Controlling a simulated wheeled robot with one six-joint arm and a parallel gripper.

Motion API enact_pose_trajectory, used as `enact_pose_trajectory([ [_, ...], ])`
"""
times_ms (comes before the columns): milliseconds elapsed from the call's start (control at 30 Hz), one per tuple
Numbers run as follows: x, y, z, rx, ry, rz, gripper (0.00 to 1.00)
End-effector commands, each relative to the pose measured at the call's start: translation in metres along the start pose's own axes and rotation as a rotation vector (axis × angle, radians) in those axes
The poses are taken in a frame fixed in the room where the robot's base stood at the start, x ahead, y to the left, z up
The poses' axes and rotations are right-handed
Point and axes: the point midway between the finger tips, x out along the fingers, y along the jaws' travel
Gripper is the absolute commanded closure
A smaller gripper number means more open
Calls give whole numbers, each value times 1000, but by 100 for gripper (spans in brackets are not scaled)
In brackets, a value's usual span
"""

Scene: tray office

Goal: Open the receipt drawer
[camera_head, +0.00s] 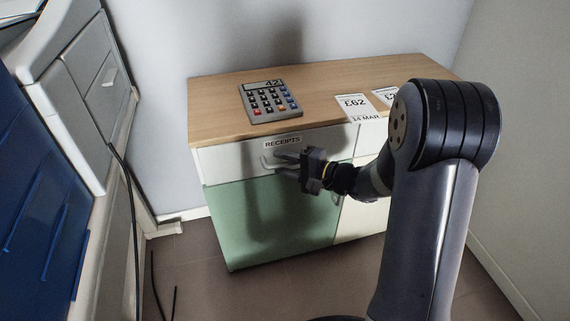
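The receipt drawer (222,163) is the white front marked "RECEIPTS" at the top left of a low cabinet, above a green door (232,215). The drawer front looks flush with the cabinet. Its pale handle (265,163) sits below the label, partly hidden by my gripper. My gripper (280,165) is in front of the drawer, with its two fingers apart and pointing left at the handle. I cannot tell whether the fingers touch the handle.
The wooden cabinet top (215,106) carries a calculator (268,101) and papers (353,105) at the right. A grey and blue unit (88,75) stands at the left, with dark cables (133,215) hanging by it. Floor (190,265) shows in front of the cabinet.

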Motion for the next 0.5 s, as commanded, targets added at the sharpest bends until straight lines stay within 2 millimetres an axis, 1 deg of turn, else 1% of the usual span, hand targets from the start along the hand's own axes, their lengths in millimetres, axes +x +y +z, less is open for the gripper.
enact_pose_trajectory([
  [67, 0, 0, 0, 0, 0, 0, 66],
  [500, 0, 0, 0, 0, 0, 0, 100],
])
